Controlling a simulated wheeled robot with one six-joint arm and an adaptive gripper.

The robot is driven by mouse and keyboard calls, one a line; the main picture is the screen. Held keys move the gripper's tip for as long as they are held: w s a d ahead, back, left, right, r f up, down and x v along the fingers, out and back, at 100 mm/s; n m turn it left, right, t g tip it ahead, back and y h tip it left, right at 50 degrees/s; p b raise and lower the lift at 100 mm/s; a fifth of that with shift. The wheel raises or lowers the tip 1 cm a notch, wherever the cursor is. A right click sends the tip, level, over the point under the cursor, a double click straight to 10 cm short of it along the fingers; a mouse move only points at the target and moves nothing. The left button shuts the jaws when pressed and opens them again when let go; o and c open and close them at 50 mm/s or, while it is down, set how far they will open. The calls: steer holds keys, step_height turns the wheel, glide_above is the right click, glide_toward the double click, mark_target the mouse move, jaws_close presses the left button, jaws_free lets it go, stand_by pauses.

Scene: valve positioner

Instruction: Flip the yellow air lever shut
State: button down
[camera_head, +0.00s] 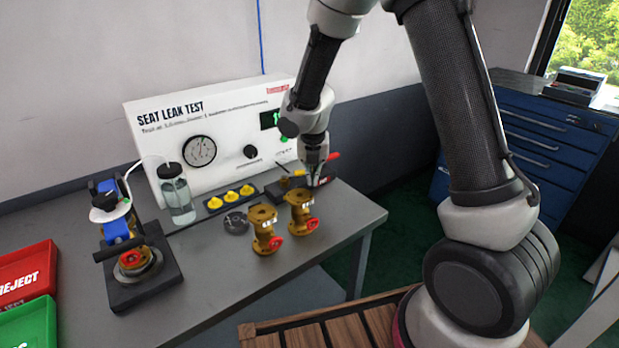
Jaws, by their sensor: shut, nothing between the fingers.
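My gripper (314,181) is shut and empty, pointing down at the right end of the bench, just behind the right brass valve (301,212). Whether it touches anything there is not clear. A small yellow part (298,173) shows beside the fingers on the left, in front of the test panel; it may be the air lever, but it is too small and too covered to tell its position. Three yellow knob-like pieces (230,197) sit in a dark strip in front of the panel.
The white seat leak test panel (235,140) stands at the back. A second brass valve (264,228) with a red handwheel stands nearby. A clear bottle (176,195), a clamped valve fixture (131,258), and red (27,272) and green (30,325) bins are at left. The front bench is clear.

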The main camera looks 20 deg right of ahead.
steer(key=shift+w+d, duration=0.25)
steer(key=shift+w, duration=0.45)
steer(key=shift+w+d, duration=0.2)
steer(key=shift+w, duration=0.5)
steer(key=shift+r, duration=0.1)
